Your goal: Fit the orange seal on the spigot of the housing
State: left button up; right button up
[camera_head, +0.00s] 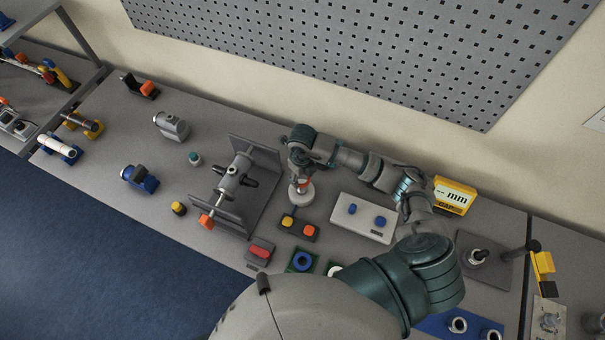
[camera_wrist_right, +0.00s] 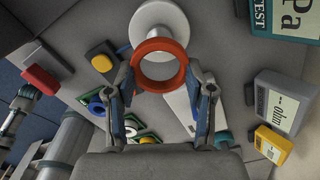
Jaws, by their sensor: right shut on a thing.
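My right gripper (camera_head: 298,172) points down over a white round-based stand (camera_head: 303,194) in the head view. In the right wrist view its fingers (camera_wrist_right: 161,82) are shut on the orange seal (camera_wrist_right: 160,42), a red-orange ring with an open middle. The white stand (camera_wrist_right: 158,14) shows behind the ring; whether they touch is unclear. A grey cylindrical housing with side stubs (camera_head: 232,180) is mounted on a grey bracket (camera_head: 262,200) to the left of the gripper. Which stub is the spigot, I cannot tell. My left gripper is not in view.
A two-button box (camera_head: 298,228), a red-button box (camera_head: 260,251) and a pale plate with blue knobs (camera_head: 364,219) lie near the gripper. A yellow gauge (camera_head: 454,196) stands to the right. A perforated panel (camera_head: 370,50) is behind.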

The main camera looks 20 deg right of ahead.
aim_at(302, 189)
jog(key=shift+s+m, duration=0.1)
jog(key=shift+m, duration=0.4)
jog(key=shift+f, duration=0.1)
jog(key=shift+f+b, duration=2.1)
jog(key=shift+f, duration=0.25)
jog(key=shift+f, duration=0.1)
jog(key=shift+f+b, duration=1.3)
jog(key=shift+f, duration=0.1)
jog(key=o, duration=1)
jog(key=shift+c, duration=0.2)
